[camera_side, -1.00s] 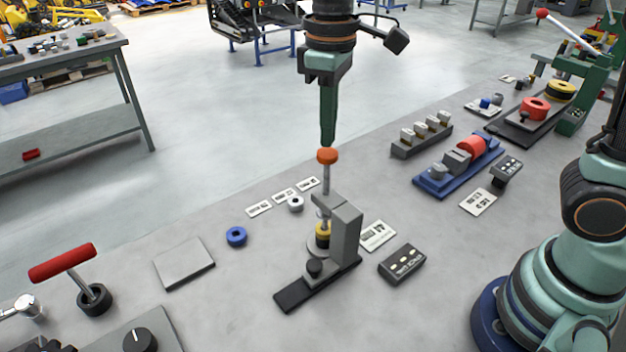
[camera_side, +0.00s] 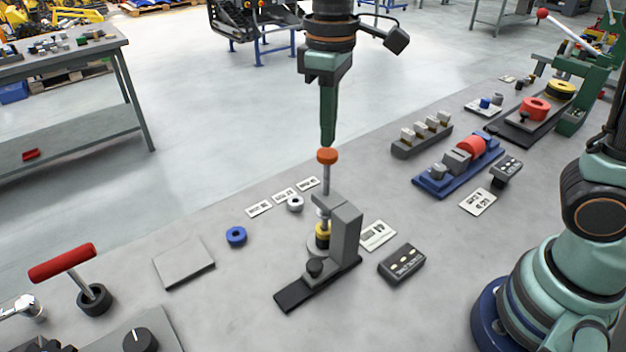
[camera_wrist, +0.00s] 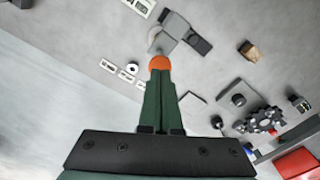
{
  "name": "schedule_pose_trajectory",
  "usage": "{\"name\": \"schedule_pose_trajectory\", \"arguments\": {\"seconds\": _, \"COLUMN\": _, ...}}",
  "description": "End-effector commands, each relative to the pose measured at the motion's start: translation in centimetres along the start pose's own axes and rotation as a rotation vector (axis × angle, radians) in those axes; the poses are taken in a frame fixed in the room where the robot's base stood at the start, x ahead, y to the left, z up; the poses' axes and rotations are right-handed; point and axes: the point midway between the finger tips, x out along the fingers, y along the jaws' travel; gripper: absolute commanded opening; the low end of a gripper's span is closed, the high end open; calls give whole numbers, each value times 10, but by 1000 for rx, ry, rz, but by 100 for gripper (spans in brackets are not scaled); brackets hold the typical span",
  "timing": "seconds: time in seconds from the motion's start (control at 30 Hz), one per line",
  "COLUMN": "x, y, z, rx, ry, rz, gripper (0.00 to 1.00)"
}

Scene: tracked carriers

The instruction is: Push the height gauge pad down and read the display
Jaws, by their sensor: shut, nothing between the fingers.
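The height gauge (camera_side: 346,232) is a grey stand on a dark base in the middle of the bench. An orange pad (camera_side: 327,156) tops its upright rod. A yellow ring (camera_side: 322,229) sits lower, under the rod. My gripper (camera_side: 327,144) is shut and points straight down, its tips at the top of the orange pad; touching or just above, I cannot tell. In the wrist view the orange pad (camera_wrist: 159,63) is at the ends of the shut green fingers. A dark display box (camera_side: 403,263) stands right of the gauge; its readout is too small to read.
A blue ring (camera_side: 236,236), a white ring (camera_side: 295,203) and label cards (camera_side: 284,195) lie left of the gauge. A flat grey plate (camera_side: 184,264) and a red-handled lever (camera_side: 62,262) are farther left. A blue fixture (camera_side: 459,165) stands to the right.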

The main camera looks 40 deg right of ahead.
Motion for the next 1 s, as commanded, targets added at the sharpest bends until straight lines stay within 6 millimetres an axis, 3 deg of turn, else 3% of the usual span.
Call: {"name": "schedule_pose_trajectory", "arguments": {"seconds": 1.0, "x": 26, "y": 0, "z": 0, "rx": 0, "ry": 0, "rz": 0, "gripper": 0}}
